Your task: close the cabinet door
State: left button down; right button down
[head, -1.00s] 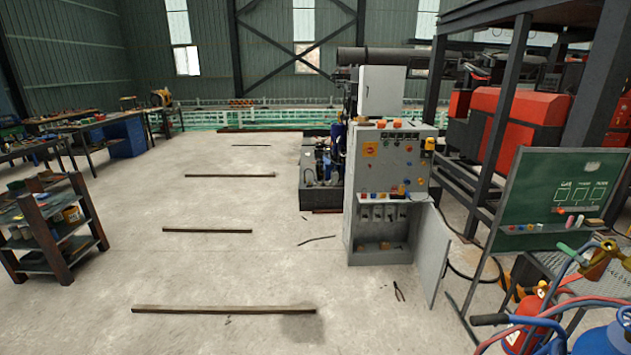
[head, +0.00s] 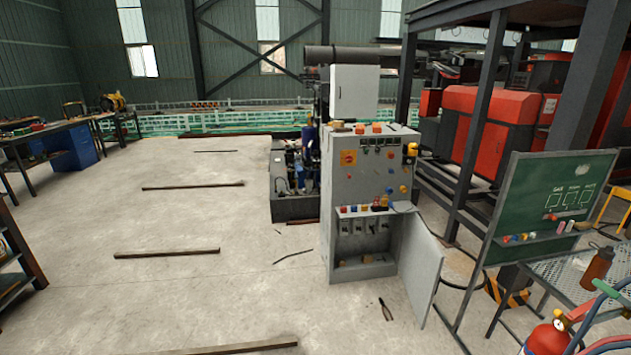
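A grey control cabinet (head: 346,183) with several coloured buttons, lamps and a small shelf of switches stands right of the middle in the head view. Its lower compartment (head: 362,249) is open, with switches and small items inside. The cabinet door (head: 421,265) hangs open at the right side of that compartment and swings out toward me. Neither of my grippers is in view.
Pliers (head: 385,309) lie on the floor in front of the door. A green chalkboard (head: 551,200) and a red extinguisher (head: 548,338) stand at the right. Dark bars (head: 167,253) lie across the left floor, which is otherwise mostly clear.

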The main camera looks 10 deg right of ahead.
aim_at(421, 259)
jog(key=i+z, duration=0.15)
jog(key=i, duration=0.65)
jog(key=i+j+z, duration=0.15)
jog(key=i, duration=0.65)
jog(key=i+z, duration=0.8)
jog(key=i+l+z, duration=0.1)
jog(key=i+z, duration=0.2)
jog(key=z, duration=0.15)
jog(key=i+z, duration=0.3)
jog(key=z, duration=0.15)
jog(key=i+z, duration=0.45)
jog(key=i, duration=0.5)
